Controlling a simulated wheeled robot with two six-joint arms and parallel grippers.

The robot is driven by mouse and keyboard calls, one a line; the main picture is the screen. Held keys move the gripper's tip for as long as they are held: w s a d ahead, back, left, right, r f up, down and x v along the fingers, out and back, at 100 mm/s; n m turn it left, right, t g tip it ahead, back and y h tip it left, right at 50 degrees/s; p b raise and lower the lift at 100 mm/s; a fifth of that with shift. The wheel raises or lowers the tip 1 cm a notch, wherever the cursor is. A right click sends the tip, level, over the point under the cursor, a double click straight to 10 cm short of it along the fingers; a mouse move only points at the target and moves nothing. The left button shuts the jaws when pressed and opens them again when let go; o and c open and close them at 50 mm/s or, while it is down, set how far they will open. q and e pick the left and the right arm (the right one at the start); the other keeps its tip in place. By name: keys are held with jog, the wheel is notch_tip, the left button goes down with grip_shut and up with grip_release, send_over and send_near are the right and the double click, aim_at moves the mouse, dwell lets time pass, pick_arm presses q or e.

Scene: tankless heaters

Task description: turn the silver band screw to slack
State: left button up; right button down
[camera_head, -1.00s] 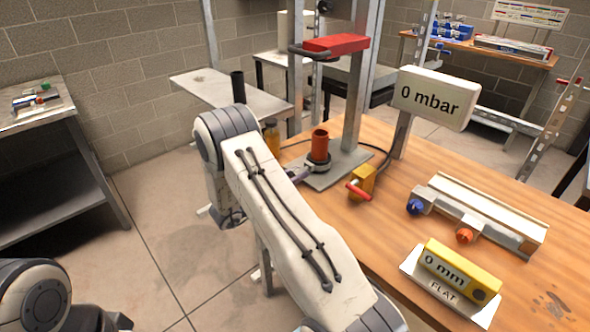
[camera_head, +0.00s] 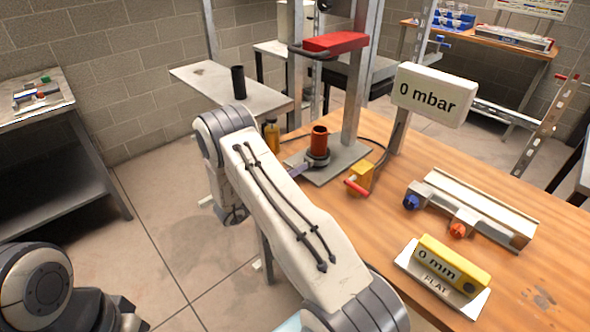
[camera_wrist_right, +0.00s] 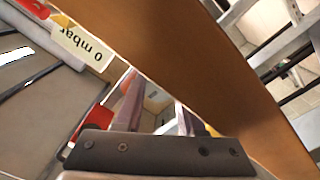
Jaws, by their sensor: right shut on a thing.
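An orange-red tube (camera_head: 319,138) stands upright on the grey plate of a press stand, with a dark ring-like band (camera_head: 317,158) around its foot. My right gripper (camera_head: 301,170) reaches in from the left, low beside this band, and its purple-grey fingers touch or nearly touch it. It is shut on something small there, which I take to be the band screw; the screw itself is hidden. The right wrist view shows both fingers (camera_wrist_right: 157,105) pointing away, with an orange-red patch beside them. My left gripper is out of view; only part of that arm shows.
A yellow block with a red handle (camera_head: 359,180) stands right of the tube. A "0 mbar" display (camera_head: 434,95) rises behind it. A rail with blue and orange knobs (camera_head: 476,207) and a yellow "0 mm" gauge (camera_head: 450,266) lie further right. A red press head (camera_head: 335,43) hangs above.

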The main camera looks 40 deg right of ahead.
jog(key=shift+s+f, duration=0.1)
jog(key=c, duration=0.8)
grip_release()
jog(key=shift+f, duration=0.1)
jog(key=shift+f+m+b, duration=0.1)
jog(key=shift+m+b, duration=0.55)
jog(key=shift+m, duration=0.15)
jog(key=m+b, duration=0.2)
jog(key=m, duration=0.1)
jog(key=m+b, duration=0.2)
jog(key=m, duration=0.1)
jog(key=a+m+b, duration=0.1)
jog(key=m+b, duration=0.1)
jog(key=m, duration=0.1)
jog(key=shift+m, duration=0.4)
jog(key=a+b, duration=0.1)
jog(key=a, duration=0.9)
jog(key=w+a+r+n+t+y+p, duration=0.3)
jog(key=w+a+r+n+t+y, duration=0.1)
jog(key=a, duration=0.4)
jog(key=w+a+r+n+t+y+p, duration=0.4)
jog(key=w+a+r+n+t+y, duration=0.1)
jog(key=a+y, duration=0.3)
jog(key=shift+w+a+r+t, duration=0.35)
jog(key=shift+w+t, duration=0.25)
jog(key=shift+w, duration=0.15)
